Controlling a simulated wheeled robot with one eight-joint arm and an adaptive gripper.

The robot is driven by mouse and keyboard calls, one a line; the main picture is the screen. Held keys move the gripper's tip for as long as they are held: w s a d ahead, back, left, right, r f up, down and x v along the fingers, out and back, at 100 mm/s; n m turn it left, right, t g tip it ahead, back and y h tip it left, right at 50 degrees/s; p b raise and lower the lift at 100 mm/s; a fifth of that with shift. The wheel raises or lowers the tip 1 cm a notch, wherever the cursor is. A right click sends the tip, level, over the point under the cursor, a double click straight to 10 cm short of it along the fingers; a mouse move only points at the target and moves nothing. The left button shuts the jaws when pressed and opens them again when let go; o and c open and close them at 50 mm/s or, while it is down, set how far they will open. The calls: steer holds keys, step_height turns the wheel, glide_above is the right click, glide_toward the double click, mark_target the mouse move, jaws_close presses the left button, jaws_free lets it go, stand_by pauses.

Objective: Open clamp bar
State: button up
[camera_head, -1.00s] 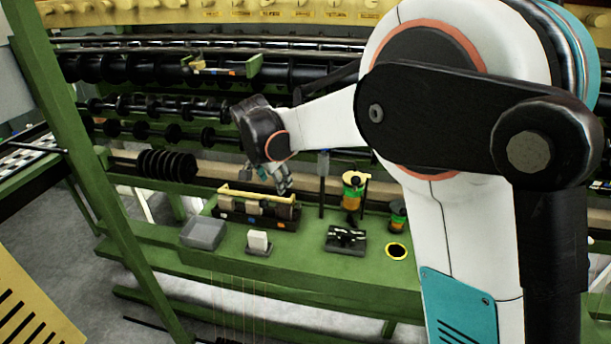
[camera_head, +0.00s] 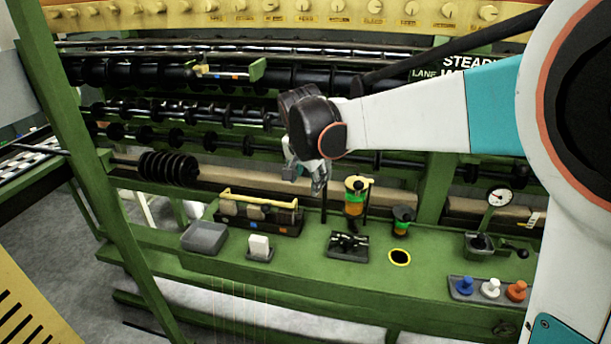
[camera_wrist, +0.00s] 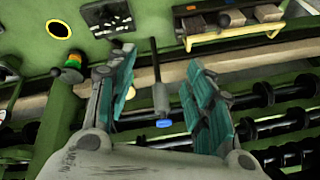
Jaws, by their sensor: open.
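The yellow clamp bar (camera_head: 258,199) lies across the top of a dark holder (camera_head: 258,217) with several pale blocks, at the left of the green bench. In the wrist view the yellow bar (camera_wrist: 232,35) is at the upper right, outside my fingers and apart from them. My gripper (camera_head: 306,176) hangs above and right of the holder in the head view, near a thin dark post. In the wrist view my gripper (camera_wrist: 158,82) is open, with teal pads apart and nothing gripped. A post with a blue end (camera_wrist: 163,118) shows between the fingers.
On the bench are a grey bin (camera_head: 204,237), a white block (camera_head: 259,246), a black tray (camera_head: 348,246), spools on posts (camera_head: 356,197), a yellow-ringed hole (camera_head: 400,257), coloured knobs (camera_head: 490,288) and a gauge (camera_head: 499,197). Black rollers run behind.

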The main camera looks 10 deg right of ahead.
steer(key=shift+a+f+n, duration=0.1)
steer(key=shift+n, duration=0.2)
steer(key=c, duration=0.8)
steer(key=shift+w+a+f+n, duration=0.15)
steer(key=shift+w+a+n, duration=0.05)
steer(key=shift+n, duration=0.4)
jaws_close()
steer(key=w+a+f+m, duration=0.2)
steer(key=a+f+m, duration=0.25)
steer(key=m, duration=0.65)
steer(key=w+a+f+m+h, duration=0.15)
steer(key=a+f+m, duration=0.3)
steer(key=m, duration=0.55)
steer(key=w+a+f+m+y, duration=0.15)
steer(key=a+f+m, duration=0.3)
steer(key=m, duration=0.65)
steer(key=w+d+f+h+b, duration=0.1)
steer(key=w+f+b, duration=0.3)
steer(key=f, duration=0.4)
steer(key=shift+w, duration=0.45)
